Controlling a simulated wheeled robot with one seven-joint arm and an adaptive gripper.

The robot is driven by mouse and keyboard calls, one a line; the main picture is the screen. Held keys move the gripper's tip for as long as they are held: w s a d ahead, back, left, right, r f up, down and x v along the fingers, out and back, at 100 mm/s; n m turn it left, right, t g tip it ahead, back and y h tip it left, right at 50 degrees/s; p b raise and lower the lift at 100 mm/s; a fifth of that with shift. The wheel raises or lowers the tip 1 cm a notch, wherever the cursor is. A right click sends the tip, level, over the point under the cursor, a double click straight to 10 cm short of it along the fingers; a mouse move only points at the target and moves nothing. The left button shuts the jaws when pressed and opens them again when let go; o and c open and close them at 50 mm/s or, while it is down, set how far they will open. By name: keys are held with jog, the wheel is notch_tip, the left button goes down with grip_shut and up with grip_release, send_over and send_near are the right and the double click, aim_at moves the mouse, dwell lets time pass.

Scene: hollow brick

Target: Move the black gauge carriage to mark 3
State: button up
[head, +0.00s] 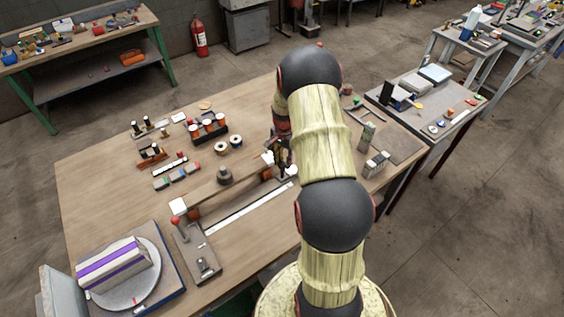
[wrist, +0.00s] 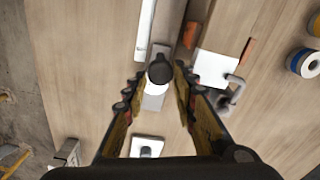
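In the wrist view, a black round knob (wrist: 160,72) stands on a narrow grey block (wrist: 154,101); I take it for the gauge carriage, though no label is readable. My gripper (wrist: 160,70) is open, with one finger on each side of the knob and small gaps showing. In the head view, my gripper (head: 282,158) is at the far right end of a long beam (head: 205,192), and my arm partly hides that area. A long white strip (head: 240,213) lies along the beam's near side; it also shows in the wrist view (wrist: 145,28). I cannot read mark 3.
A grey knobbed piece (head: 225,176) sits at the beam's middle. A grey plate with a red-ball lever (head: 198,252) lies at the near left end. White tape rolls (head: 228,145) and a bottle rack (head: 207,130) stand behind. A white square (wrist: 216,69) is right of my fingers.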

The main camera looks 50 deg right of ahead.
jog(key=o, duration=0.3)
jog(key=shift+o, duration=0.2)
jog(key=shift+a, duration=0.1)
notch_tip(320, 180, up, 12)
dwell(0.4)
jog(key=shift+f, duration=0.1)
dwell(0.5)
